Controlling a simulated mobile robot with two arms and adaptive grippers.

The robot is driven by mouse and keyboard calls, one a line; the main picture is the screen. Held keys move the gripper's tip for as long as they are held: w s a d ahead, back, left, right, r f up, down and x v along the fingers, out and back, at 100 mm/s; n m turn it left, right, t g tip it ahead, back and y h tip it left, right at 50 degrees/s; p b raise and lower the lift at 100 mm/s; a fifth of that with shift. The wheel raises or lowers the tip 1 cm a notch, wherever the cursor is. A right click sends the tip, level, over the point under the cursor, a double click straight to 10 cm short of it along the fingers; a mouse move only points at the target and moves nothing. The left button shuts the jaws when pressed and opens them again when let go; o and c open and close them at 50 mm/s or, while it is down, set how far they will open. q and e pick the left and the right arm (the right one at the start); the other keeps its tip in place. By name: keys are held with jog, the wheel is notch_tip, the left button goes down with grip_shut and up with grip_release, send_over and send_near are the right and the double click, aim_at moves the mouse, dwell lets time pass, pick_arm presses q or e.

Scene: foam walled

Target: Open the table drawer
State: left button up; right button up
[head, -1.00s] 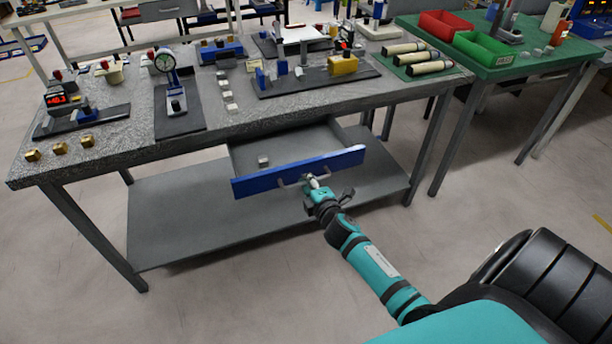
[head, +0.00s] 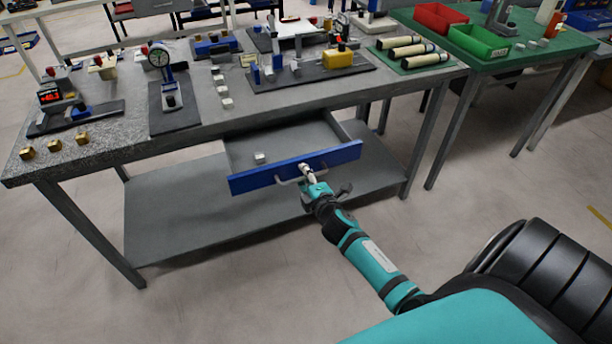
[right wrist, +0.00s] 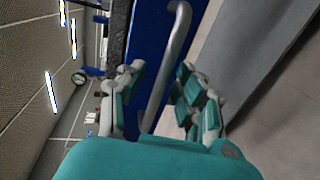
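The table drawer (head: 237,184) has a blue front and is pulled part way out from under the grey speckled table (head: 205,125). Its grey handle (head: 282,182) shows on the front. My right gripper (head: 308,172) is at the handle. In the right wrist view the handle (right wrist: 178,40) runs between the two spread fingers of the right gripper (right wrist: 160,72), with a gap visible on both sides, against the blue drawer front (right wrist: 148,50). The gripper looks open around the handle. My left gripper is not in view.
A small light block (head: 260,158) lies in the drawer. Brass pieces (head: 54,146), a dial gauge (head: 159,58) and other parts stand on the table. A lower shelf (head: 200,225) is below. A green table (head: 490,62) stands at right. Floor in front is clear.

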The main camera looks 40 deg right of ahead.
jog(key=v, duration=1.2)
jog(key=s+a+f+m+g+y, duration=0.1)
jog(key=s+a+f+m+g, duration=0.3)
jog(key=f, duration=0.7)
jog(key=s+f+m+g+y, duration=0.1)
jog(key=s+f, duration=0.4)
jog(key=f, duration=0.5)
jog(key=s+a+f+m+g+y, duration=0.1)
jog(key=s+a+f+m+g, duration=0.3)
jog(key=f, duration=0.7)
jog(key=s+a+f+m+g, duration=0.1)
jog(key=s+f, duration=0.5)
jog(key=s, duration=0.6)
jog(key=s+a+f+m+g, duration=0.1)
jog(key=s+f+m+g, duration=0.2)
jog(key=s+f, duration=0.4)
jog(key=s+g, duration=0.1)
jog(key=s, duration=0.4)
jog(key=shift+s+a+y, duration=0.2)
jog(key=shift+a+y, duration=0.15)
jog(key=shift+y, duration=0.05)
